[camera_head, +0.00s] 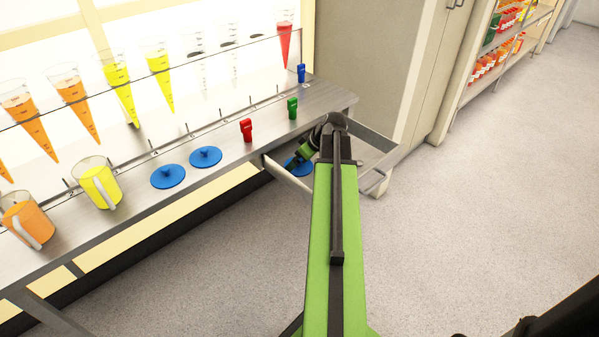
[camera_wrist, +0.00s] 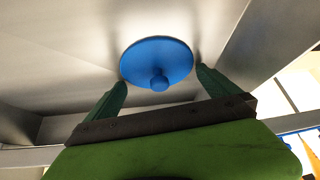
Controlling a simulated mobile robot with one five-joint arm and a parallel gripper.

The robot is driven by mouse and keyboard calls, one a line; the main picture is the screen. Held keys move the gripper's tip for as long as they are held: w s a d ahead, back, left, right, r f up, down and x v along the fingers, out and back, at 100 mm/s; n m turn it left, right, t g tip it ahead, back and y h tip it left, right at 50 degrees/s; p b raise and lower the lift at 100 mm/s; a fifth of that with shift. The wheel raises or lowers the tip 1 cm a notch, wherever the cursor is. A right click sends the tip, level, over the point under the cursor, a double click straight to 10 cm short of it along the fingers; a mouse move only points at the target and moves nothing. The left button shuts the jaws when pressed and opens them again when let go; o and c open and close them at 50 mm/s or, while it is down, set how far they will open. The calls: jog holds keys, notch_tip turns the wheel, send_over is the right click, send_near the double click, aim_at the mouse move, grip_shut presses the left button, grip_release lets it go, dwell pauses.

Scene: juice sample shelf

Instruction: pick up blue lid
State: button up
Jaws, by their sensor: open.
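A round blue lid (camera_wrist: 150,55) with a small knob lies on a bare metal surface in the wrist view. My gripper (camera_wrist: 160,84) is open, with its two green fingers on either side of the lid's near part and the knob between them. I cannot tell whether the fingers touch the lid. In the head view this lid (camera_head: 301,170) shows partly behind my gripper (camera_head: 293,163), low beside the shelf's right end. Two more blue lids, one (camera_head: 168,178) left and one (camera_head: 206,157) right, lie on the metal shelf.
The metal shelf (camera_head: 225,145) also holds a red clip (camera_head: 246,130), a green clip (camera_head: 292,108), a blue clip (camera_head: 301,73), a yellow jug (camera_head: 101,187) and an orange jug (camera_head: 30,222). A metal frame (camera_head: 290,180) borders the lid's spot. The floor (camera_head: 480,220) at right is clear.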

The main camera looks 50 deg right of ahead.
jog(key=shift+r, duration=0.1)
jog(key=c, duration=1)
jog(key=shift+r+p, duration=0.65)
jog(key=shift+p, duration=0.15)
notch_tip(320, 180, up, 4)
jog(key=p, duration=0.4)
jog(key=shift+s+d+r+p, duration=0.9)
jog(key=shift+d+r+p, duration=0.05)
jog(key=shift+d, duration=0.8)
jog(key=shift+s+d+r+p, duration=0.9)
jog(key=shift+d+p, duration=0.05)
jog(key=shift+d, duration=0.75)
jog(key=shift+s+d+r+p, duration=0.9)
jog(key=shift+d+r+p, duration=0.05)
jog(key=shift+d, duration=0.8)
